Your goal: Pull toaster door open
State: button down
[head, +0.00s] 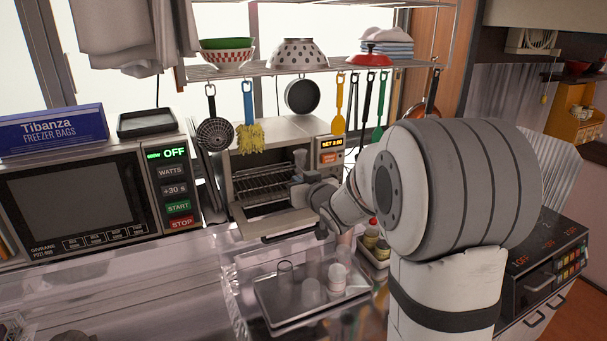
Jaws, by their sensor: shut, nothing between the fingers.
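The toaster (285,132) is a beige oven on the counter, below the hanging utensils, with a lit panel on its right side. Its door (272,230) is swung down in front, and the wire rack (265,182) shows through the opening. My gripper (299,188) is at the right part of the opening, above the lowered door. It is shut with nothing held. It is small and partly merged with my wrist, so I cannot tell whether it touches the door.
A microwave (75,200) stands to the left. A clear dish dryer with a tray (300,310) of glasses sits in front of the toaster. Condiment bottles (376,243) stand right of it.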

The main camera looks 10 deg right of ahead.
aim_at(305, 210)
jog(key=shift+s+d+f, duration=0.15)
jog(key=shift+s+f, duration=0.35)
jog(key=shift+f, duration=0.15)
jog(key=shift+s+f+b, duration=0.1)
jog(key=shift+f+b, duration=0.45)
jog(key=shift+b, duration=0.45)
jog(key=f+t+b, duration=0.1)
jog(key=b, duration=0.4)
jog(key=s+f+t+b, duration=0.1)
jog(key=f+b, duration=0.1)
jog(key=b, duration=0.3)
jog(key=s+f+t+b, duration=0.1)
jog(key=b, duration=0.4)
jog(key=shift+d+f+t+y, duration=0.2)
jog(key=shift+f+t+y, duration=0.05)
jog(key=shift+t+y, duration=0.05)
jog(key=shift+r, duration=0.15)
